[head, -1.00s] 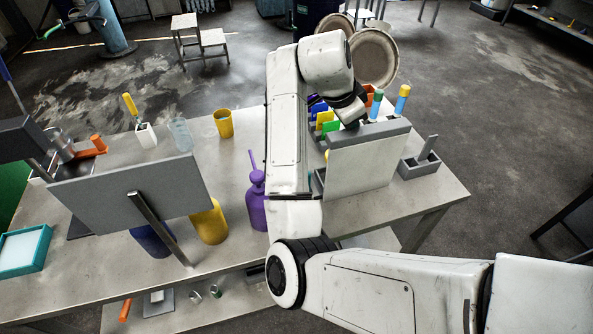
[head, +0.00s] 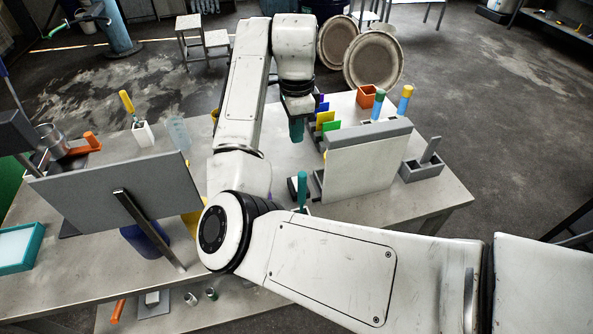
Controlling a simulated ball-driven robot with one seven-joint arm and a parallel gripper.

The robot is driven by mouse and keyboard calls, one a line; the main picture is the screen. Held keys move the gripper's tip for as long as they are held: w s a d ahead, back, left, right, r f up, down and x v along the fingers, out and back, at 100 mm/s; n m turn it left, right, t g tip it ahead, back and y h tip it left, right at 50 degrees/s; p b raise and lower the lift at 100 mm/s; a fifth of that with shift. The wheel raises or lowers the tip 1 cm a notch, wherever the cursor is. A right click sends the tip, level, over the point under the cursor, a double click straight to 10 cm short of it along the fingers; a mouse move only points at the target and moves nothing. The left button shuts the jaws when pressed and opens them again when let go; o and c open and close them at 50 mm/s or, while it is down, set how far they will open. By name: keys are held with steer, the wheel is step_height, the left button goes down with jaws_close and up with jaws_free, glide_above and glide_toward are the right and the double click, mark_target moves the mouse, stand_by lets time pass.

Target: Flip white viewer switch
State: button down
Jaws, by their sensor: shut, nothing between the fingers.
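The white upright panel (head: 358,168) with a grey top bar, likely the viewer, stands at the right of the table. No switch can be clearly made out on its visible face. A grey box with an upright grey lever (head: 430,150) stands to its right; I cannot tell whether that belongs to it. My gripper (head: 298,112) points down to the left of the panel, beyond my forearm. It is shut and holds nothing. A teal piece (head: 297,130) shows just below it; whether it is a fingertip or a separate thing is unclear.
Coloured cards (head: 325,120) stand left of the panel, and two capped bottles (head: 404,100) behind it. A teal handle (head: 302,188) stands in front. A grey tilted board (head: 110,205) fills the left side. My arm hides part of the table.

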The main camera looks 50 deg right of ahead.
mark_target(296, 179)
step_height(296, 179, down, 14)
steer(key=shift+r+b, duration=0.1)
steer(key=shift+b, duration=0.9)
steer(key=shift+s, duration=0.1)
steer(key=shift+s+a+r+p, duration=0.1)
steer(key=shift+s+a+p, duration=0.4)
steer(key=shift+p, duration=0.3)
steer(key=shift+d, duration=0.1)
